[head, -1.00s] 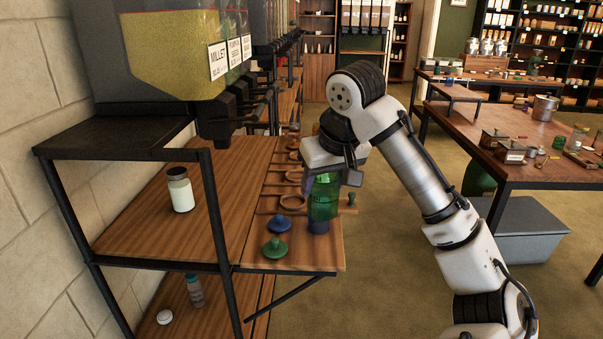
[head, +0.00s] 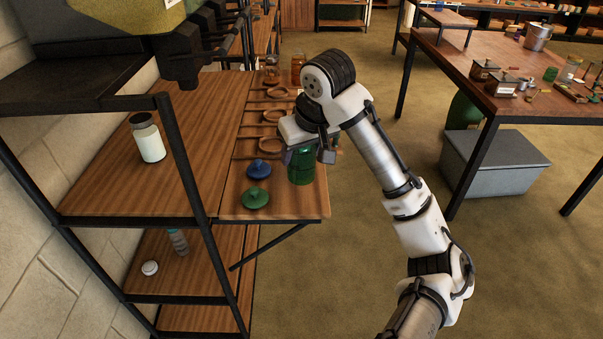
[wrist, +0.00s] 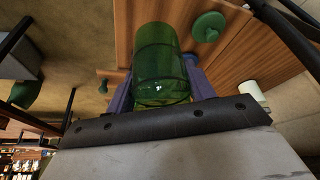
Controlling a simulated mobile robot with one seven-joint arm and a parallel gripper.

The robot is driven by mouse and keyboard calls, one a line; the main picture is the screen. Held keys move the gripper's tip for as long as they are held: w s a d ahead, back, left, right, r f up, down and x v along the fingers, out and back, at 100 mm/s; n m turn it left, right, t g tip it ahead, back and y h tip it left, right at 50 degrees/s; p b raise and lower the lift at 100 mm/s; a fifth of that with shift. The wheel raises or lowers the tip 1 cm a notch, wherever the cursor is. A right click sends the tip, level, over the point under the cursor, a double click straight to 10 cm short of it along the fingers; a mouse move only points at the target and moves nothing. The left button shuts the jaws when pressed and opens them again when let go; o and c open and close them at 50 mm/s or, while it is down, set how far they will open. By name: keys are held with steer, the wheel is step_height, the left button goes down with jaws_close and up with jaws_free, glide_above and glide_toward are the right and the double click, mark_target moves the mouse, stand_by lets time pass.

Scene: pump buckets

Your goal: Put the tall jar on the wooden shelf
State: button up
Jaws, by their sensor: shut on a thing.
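A green glass jar (head: 301,168), which looks like the tall jar, is held in my gripper (head: 308,151). The gripper is shut on it from above, in front of the right edge of the dispenser stand's wooden ledge. In the wrist view the green jar (wrist: 160,65) lies between the purple fingers, its far end pointing away from the palm. I cannot tell whether its bottom touches anything. The wooden shelf (head: 105,190) is to the left, inside the black metal frame, with a clear jar of white contents (head: 148,138) on it.
A blue lid (head: 258,169) and a green lid (head: 256,197) lie on the ledge left of my gripper, with wooden rings (head: 272,115) behind. The lower shelf holds a bottle (head: 178,241) and a white lid (head: 150,268).

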mark_target(308, 160)
steer(key=shift+f, duration=3.5)
steer(key=shift+f, duration=0.1)
steer(key=o, duration=1.1)
steer(key=v, duration=1.2)
